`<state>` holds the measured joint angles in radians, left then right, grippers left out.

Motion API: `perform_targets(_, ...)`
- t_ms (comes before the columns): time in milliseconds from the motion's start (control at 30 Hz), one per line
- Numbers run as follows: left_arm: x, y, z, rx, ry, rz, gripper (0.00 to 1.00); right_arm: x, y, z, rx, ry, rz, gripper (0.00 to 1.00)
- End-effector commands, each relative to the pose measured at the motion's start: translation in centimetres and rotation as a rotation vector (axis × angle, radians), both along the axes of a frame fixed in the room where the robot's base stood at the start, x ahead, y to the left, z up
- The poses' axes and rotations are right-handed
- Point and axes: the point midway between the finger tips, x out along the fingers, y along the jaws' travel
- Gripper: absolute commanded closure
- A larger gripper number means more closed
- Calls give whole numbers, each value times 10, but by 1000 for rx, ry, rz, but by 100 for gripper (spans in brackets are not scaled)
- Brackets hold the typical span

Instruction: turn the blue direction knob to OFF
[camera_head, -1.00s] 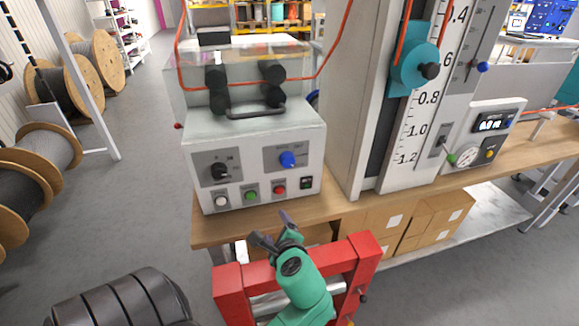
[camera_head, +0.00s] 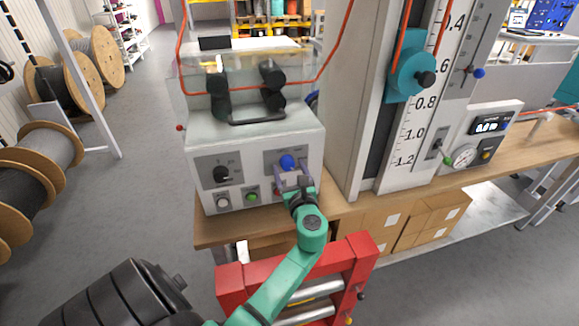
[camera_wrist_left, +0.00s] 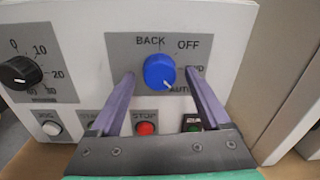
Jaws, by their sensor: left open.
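The blue direction knob (camera_head: 287,162) is on the front of the white control box (camera_head: 250,150). In the left wrist view the knob (camera_wrist_left: 158,71) has a white pointer mark aimed down and right, towards the AUTO label (camera_wrist_left: 181,89). The OFF label (camera_wrist_left: 188,45) is above and right of the knob, and BACK (camera_wrist_left: 150,41) is above it. My left gripper (camera_head: 292,178) is open in front of the panel. In the left wrist view its fingers stand left and right of the knob with gaps visible; the right one partly covers a label. My right gripper is not in view.
A black dial (camera_wrist_left: 20,73) is left of the knob. White, red (camera_wrist_left: 146,128) and green buttons and a small switch (camera_wrist_left: 192,122) sit below, near my fingers. A tall white column (camera_head: 352,120) stands right of the box. A red frame (camera_head: 362,262) is below my left arm.

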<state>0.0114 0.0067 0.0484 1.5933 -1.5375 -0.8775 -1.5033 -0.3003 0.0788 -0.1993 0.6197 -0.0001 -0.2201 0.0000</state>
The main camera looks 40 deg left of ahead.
Motion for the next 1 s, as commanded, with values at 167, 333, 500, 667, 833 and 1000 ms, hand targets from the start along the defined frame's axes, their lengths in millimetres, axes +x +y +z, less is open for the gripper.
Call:
perform_targets(167,2,3,-1,-1,0,0,20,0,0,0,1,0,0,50)
perform_targets(333,2,3,-1,-1,0,0,46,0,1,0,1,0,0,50)
perform_targets(500,2,3,-1,-1,0,0,100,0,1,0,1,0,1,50)
perform_targets(667,2,3,-1,-5,-5,0,100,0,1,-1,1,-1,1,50)
perform_targets(833,2,2,-2,-25,-34,-1,100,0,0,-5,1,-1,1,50)
perform_targets(1000,2,2,-4,-71,-101,-1,100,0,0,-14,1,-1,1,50)
